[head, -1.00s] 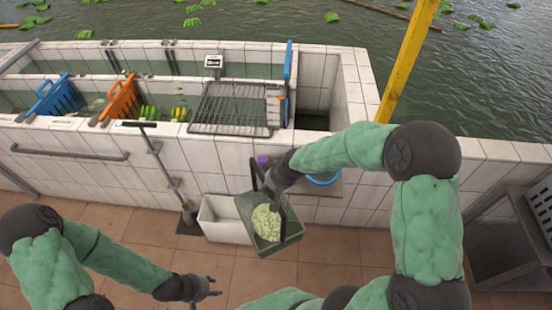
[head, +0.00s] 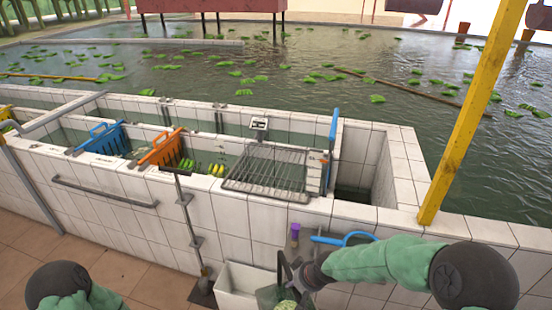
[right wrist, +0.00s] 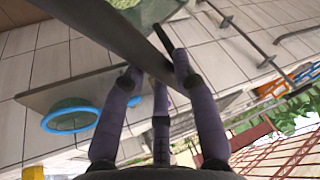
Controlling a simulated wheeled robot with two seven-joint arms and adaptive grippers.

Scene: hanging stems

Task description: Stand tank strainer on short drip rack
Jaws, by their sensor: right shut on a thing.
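My right gripper (head: 300,272) is shut on the dark handle of a grey-green container (head: 268,296) with pale green contents, cut off by the lower edge of the head view. In the right wrist view the fingers (right wrist: 160,85) close around this dark bar (right wrist: 110,35). I cannot tell for sure whether this container is the tank strainer. A wire rack (head: 266,170) lies across the tank top, empty, above and beyond my right gripper. My left gripper is out of view.
A blue basket (head: 103,138) and an orange basket (head: 162,149) hang in the tank. A white bin (head: 236,285) stands below the tiled wall. A blue-rimmed round item (head: 345,239) is at the wall by my right arm. A yellow post (head: 470,115) rises at the right.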

